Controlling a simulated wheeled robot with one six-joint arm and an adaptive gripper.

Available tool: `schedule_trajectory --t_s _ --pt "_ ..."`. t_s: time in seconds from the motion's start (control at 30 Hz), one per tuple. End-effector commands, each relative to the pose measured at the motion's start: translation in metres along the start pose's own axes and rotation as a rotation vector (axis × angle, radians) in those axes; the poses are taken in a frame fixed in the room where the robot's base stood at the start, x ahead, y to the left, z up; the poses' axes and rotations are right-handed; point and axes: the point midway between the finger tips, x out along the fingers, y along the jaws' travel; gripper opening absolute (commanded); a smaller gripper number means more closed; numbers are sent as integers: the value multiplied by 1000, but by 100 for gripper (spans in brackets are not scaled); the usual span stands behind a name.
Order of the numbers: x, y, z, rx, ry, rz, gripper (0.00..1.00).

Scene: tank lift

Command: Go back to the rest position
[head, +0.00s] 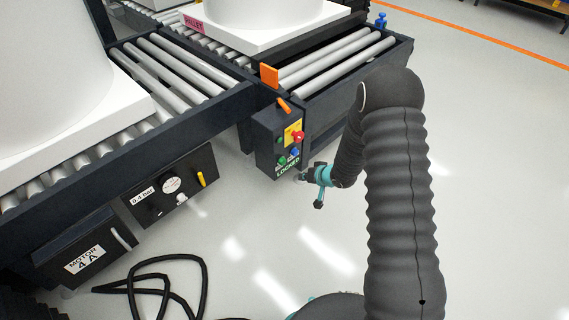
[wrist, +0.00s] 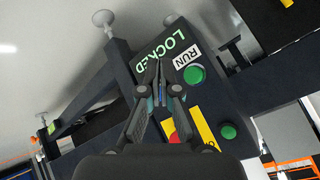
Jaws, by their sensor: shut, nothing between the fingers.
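My gripper (head: 307,174) is at the end of my dark, ribbed arm, close to the lower right of a dark control box (head: 265,146) in the head view. The box carries a red knob on a yellow plate (head: 293,134), green and blue buttons, and the lit word LOCKED (head: 288,166). In the wrist view my gripper (wrist: 158,68) has its fingers together, empty, in front of the box face. The LOCKED label (wrist: 163,45), a RUN label (wrist: 187,57) and green buttons (wrist: 194,74) show around it. I cannot tell whether the fingertips touch the box.
Roller conveyors (head: 330,69) with dark frames bear large white tanks on white pallets (head: 262,35). A gauge panel (head: 170,188) reads 0.4 bar, and a motor box (head: 85,252) reads 4 A. Black cable (head: 160,285) lies on the floor. The floor at the right (head: 500,170) is clear.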

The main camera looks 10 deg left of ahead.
Motion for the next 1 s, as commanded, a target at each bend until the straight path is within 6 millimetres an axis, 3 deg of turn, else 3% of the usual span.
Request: schedule_trajectory --t_s 0.57,0.67,0.83,1.0 --pt "0 2 2 -39 -9 11 0" --pt "-1 18 11 -99 -54 80 0" --pt "-14 55 50 -150 -196 240 0" --pt "-51 74 67 -177 -320 376 0"
